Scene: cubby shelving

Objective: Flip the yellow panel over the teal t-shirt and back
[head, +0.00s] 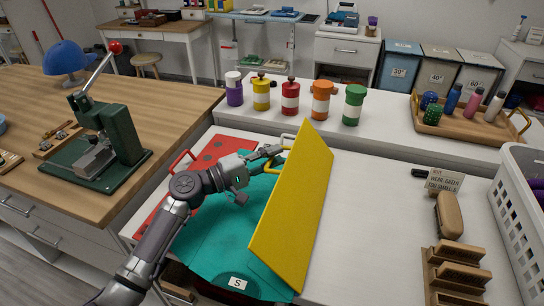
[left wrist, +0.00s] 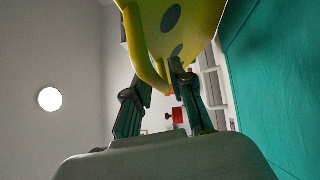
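The yellow panel (head: 300,205) stands steeply tilted on edge, to the right of most of the teal t-shirt (head: 212,240). The t-shirt lies spread out, with a white "S" label (head: 238,283) at its near end. My left gripper (head: 272,152) is at the panel's far upper left edge. In the left wrist view my left gripper (left wrist: 162,88) has its fingers closed in around the yellow handle (left wrist: 148,66) of the panel (left wrist: 175,25). The panel hides part of the shirt and the surface behind it. My right gripper is in neither view.
A red panel (head: 172,208) with dark holes lies left of the shirt. Several coloured canisters (head: 290,97) stand on the raised ledge behind. A green press (head: 107,140) stands on the wooden table at left.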

